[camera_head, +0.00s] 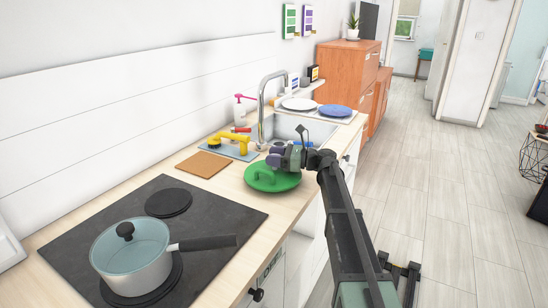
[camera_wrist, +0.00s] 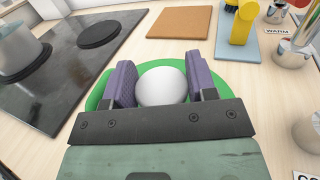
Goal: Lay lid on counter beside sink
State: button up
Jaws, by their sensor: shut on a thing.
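A green round lid (camera_head: 262,184) is at the counter (camera_head: 226,183) between the stove and the sink (camera_head: 290,128). It lies level; I cannot tell whether it touches the counter or hangs just above it. My gripper (camera_head: 278,158) is over the lid's far right part. In the wrist view the purple fingers of my gripper (camera_wrist: 160,84) stand on either side of a pale round knob (camera_wrist: 162,87), shut on it. The green lid (camera_wrist: 232,77) shows around them there, partly hidden by the fingers and gripper body.
A pot (camera_head: 132,262) with a black-knobbed cover stands on the black hob (camera_head: 215,215). A brown board (camera_head: 203,164) and a blue mat (camera_head: 222,150) with a yellow brush (camera_head: 233,142) lie behind the lid. The faucet (camera_head: 262,105) and plates (camera_head: 335,110) are farther right.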

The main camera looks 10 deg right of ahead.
jog(key=shift+f+b, duration=0.7)
jog(key=shift+f, duration=0.05)
grip_shut()
jog(key=o, duration=1.4)
grip_release()
